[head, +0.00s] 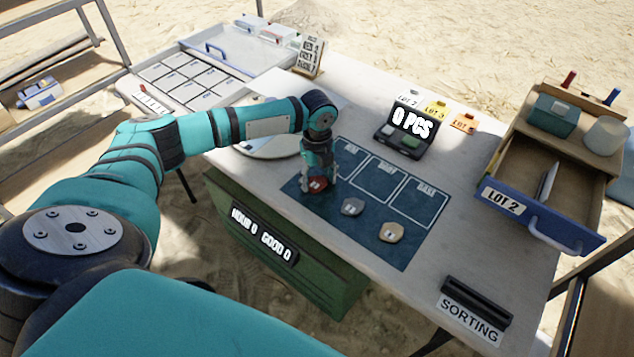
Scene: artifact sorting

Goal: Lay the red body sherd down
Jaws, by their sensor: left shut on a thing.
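The red body sherd (318,184) is in my left gripper (309,184), at the left part of the dark blue sorting mat (412,248). My left gripper points down and is shut on the sherd. Whether the sherd touches the mat I cannot tell. A grey sherd (352,207) and a tan sherd (391,232) lie on the mat to its right. The mat has several white-outlined boxes along its far side; the gripper partly hides the leftmost one. My right gripper does not show.
A counter reading 0 PCS (405,130) and lot tags (436,108) stand behind the mat. An open LOT 2 drawer (530,205) juts out at the right. A SORTING sign (470,317) is at the front right.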

